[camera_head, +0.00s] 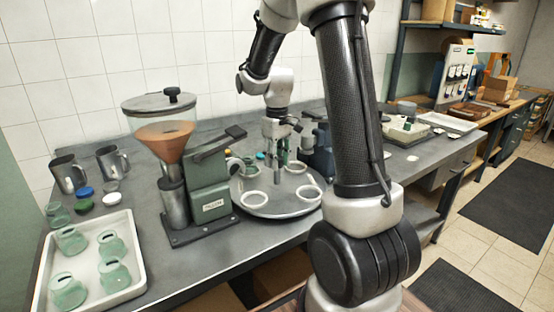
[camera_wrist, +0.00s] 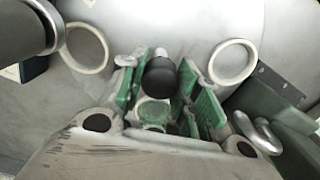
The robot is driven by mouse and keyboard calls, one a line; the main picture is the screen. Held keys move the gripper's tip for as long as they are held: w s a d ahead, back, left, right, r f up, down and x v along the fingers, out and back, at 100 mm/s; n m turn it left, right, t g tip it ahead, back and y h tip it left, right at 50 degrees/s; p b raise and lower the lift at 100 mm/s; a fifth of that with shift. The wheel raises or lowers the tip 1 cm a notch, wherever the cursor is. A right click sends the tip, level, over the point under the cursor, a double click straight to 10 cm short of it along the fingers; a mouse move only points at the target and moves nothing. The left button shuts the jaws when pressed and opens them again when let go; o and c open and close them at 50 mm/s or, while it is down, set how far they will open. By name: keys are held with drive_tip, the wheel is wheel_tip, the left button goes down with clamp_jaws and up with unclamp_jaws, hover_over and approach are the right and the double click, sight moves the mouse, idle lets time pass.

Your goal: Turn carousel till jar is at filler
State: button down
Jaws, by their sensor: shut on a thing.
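The carousel (camera_head: 279,208) is a round grey plate with several white rings, beside the green filler (camera_head: 208,187). The filler has a clear hopper and a brown cone. My gripper (camera_head: 274,174) points down over the middle of the carousel. In the wrist view its green-padded fingers (camera_wrist: 165,90) are shut on a black round knob (camera_wrist: 160,74). The carousel plate (camera_wrist: 145,27) lies beneath, with an empty ring at each side. A greenish shape (camera_head: 248,160) shows at the carousel's back left, partly hidden by the filler; I cannot tell if it is the jar.
A white tray (camera_head: 137,283) at the left holds several green glass jars. Two metal mugs and some coloured lids stand behind it. A dark device (camera_head: 318,150) stands behind the carousel at the right. My arm hides part of the bench.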

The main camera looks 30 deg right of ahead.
drive_tip(key=shift+n, duration=6.8)
drive_tip(key=c, duration=1)
unclamp_jaws()
wheel_tip(320, 180, up, 12)
